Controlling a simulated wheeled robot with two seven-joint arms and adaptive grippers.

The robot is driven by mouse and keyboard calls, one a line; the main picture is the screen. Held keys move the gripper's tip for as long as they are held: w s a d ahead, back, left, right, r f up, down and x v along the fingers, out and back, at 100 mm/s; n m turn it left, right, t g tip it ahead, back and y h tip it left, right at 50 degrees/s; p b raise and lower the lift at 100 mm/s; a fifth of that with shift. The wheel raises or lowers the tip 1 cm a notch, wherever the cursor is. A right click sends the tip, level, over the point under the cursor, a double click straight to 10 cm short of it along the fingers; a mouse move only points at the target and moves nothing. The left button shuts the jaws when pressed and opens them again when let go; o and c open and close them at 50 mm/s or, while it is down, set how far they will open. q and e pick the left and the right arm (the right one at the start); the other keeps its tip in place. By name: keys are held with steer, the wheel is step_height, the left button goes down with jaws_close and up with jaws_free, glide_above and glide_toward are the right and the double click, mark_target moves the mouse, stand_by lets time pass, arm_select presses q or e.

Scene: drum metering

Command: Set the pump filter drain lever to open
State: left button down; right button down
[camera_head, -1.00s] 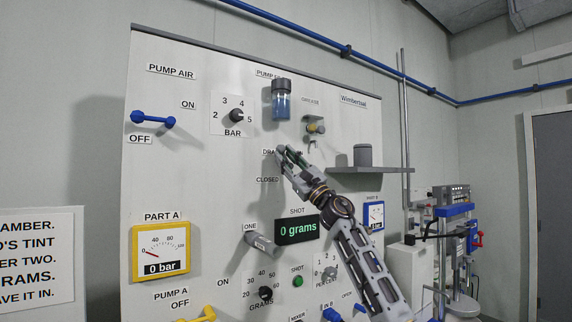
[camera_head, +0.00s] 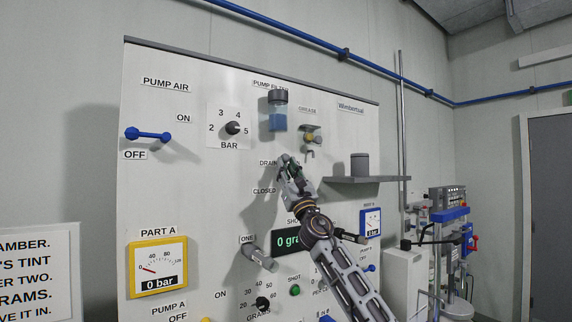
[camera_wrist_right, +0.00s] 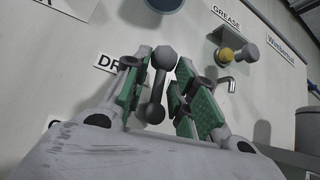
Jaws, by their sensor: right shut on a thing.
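The pump filter (camera_head: 277,112) is a clear cup with blue contents and a dark cap, high on the panel. The drain lever (camera_wrist_right: 158,85) is a small dark grey handle with thick ends, below the filter. In the right wrist view it stands nearly upright, slightly tilted, between the green-padded fingers of my right gripper (camera_wrist_right: 164,78). In the head view the right gripper (camera_head: 286,162) is at the lever beside the DRAIN (camera_head: 267,163) label, above CLOSED (camera_head: 264,191), and hides the lever. The right gripper is shut on the lever. My left gripper is not in view.
A grease fitting (camera_head: 311,136) sticks out at the upper right of the gripper. A grey shelf (camera_head: 385,179) with a dark canister (camera_head: 360,164) is to the right. A blue pump air lever (camera_head: 148,134) and a bar knob (camera_head: 233,128) are to the left.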

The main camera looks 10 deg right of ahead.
steer(key=shift+d+r+m+h+p, duration=0.15)
steer(key=shift+m+h+p, duration=0.1)
steer(key=shift+m+h, duration=0.3)
steer(key=shift+d+r+m+h+p, duration=0.1)
steer(key=shift+m+h+p, duration=0.15)
steer(key=shift+m+h, duration=0.3)
steer(key=c, duration=1.6)
jaws_free()
steer(key=shift+o, duration=0.4)
steer(key=shift+f, duration=0.1)
steer(key=shift+w, duration=0.1)
steer(key=v, duration=1.2)
steer(key=shift+w+a+f, duration=0.1)
steer(key=shift+f, duration=0.15)
